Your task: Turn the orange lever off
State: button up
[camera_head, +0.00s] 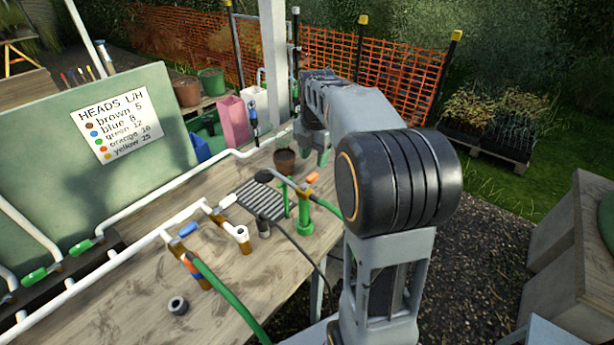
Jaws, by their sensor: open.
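A small orange lever (312,179) sits on a fitting by the upright green pipe (304,215) on the wooden bench. A second orange part (190,264) is on a fitting where a green hose joins at the front left; I cannot tell if it is a lever. My gripper (316,158) points down behind the first orange lever, close to it in the picture and apparently apart from it. Its fingers are open and look empty. My forearm partly hides the wrist.
A green board (50,170) stands at left.

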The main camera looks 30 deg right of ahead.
aim_at(313, 176)
notch_tip(313, 176, down, 7)
jog(key=shift+a+r, duration=0.1)
jog(key=shift+c, duration=0.3)
